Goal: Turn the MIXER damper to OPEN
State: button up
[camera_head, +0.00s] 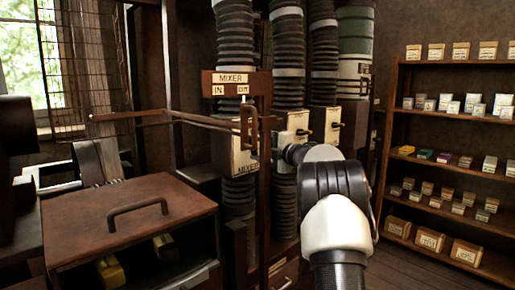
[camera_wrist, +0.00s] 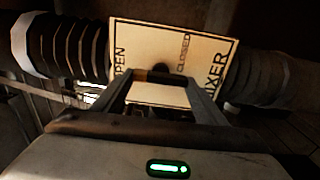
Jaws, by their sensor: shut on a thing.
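The MIXER damper's cream plate (camera_head: 243,162) is on the dark ribbed duct left of my arm in the head view. In the wrist view the plate (camera_wrist: 148,42) fills the upper middle, with OPEN on its left, CLOSED right of centre and MIXER along its right edge. A dark damper handle (camera_wrist: 160,70) shows at the plate's middle, between my fingertips. My gripper (camera_wrist: 160,78) is shut on this handle, right in front of the plate. The fingers hide part of the handle, so its exact angle is unclear. In the head view the fingers are hard to make out.
A MIXER IN/OUT sign (camera_head: 236,84) hangs above the plate. A wooden rail (camera_head: 185,117) and upright handle (camera_head: 249,127) stand close to it. Other ducts with plates (camera_head: 327,124) are to the right. A lidded brown box (camera_head: 130,215) is at lower left, and shelves (camera_head: 455,135) at far right.

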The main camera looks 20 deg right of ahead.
dwell(0.3)
jog(key=o, duration=1.1)
jog(key=shift+c, duration=0.2)
jog(key=shift+s+d, duration=0.1)
jog(key=v, duration=1.7)
jog(key=shift+s, duration=0.15)
